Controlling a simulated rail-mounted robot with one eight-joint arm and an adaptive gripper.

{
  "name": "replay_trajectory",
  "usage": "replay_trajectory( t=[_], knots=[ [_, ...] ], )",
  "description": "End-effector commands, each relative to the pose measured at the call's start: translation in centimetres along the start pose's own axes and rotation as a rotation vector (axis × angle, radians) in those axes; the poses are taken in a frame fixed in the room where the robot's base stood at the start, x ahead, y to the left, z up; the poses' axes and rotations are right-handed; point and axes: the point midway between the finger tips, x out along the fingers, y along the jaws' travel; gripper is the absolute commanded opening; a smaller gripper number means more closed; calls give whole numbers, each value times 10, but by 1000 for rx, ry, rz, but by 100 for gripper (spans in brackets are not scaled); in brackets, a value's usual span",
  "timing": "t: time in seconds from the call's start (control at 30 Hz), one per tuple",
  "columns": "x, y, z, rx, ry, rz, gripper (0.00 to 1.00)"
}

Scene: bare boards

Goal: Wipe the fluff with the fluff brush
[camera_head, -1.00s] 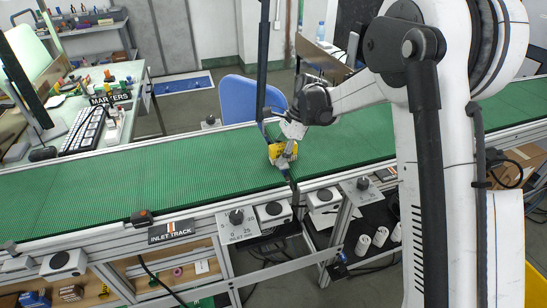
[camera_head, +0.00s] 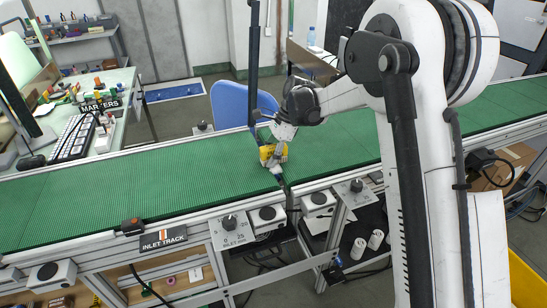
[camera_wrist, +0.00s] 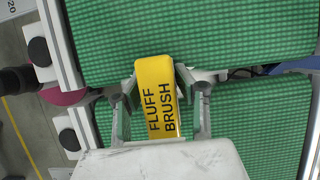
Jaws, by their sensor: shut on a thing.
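The fluff brush (camera_wrist: 157,100) is a yellow block with "FLUFF BRUSH" in black letters. In the wrist view it lies between the two fingers of my gripper (camera_wrist: 160,96), which is shut on it. In the head view the yellow brush (camera_head: 273,154) shows below my gripper (camera_head: 276,146), low over or on the green conveyor belt (camera_head: 180,180), near the belt's middle width. I cannot tell whether the brush touches the belt. Its underside is hidden. I cannot make out any fluff in either view.
A dark upright post (camera_head: 254,70) stands at the belt's far edge beside my gripper, with a blue chair (camera_head: 230,105) behind. Control boxes (camera_head: 268,218) line the near rail. A marker table (camera_head: 110,90) stands at the back left. The belt is clear to the left.

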Motion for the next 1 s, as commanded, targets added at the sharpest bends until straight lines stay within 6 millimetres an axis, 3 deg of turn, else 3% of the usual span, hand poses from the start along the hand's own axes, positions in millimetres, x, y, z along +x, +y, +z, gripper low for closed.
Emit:
replay_trajectory(
  t=[0.4, 0.8, 1.0],
  knots=[
    [12, 0, 24, -2, -2, 1, 0],
    [11, -19, 25, -3, -2, -1, 0],
    [7, -19, 15, 0, 0, -3, 0]
  ],
)
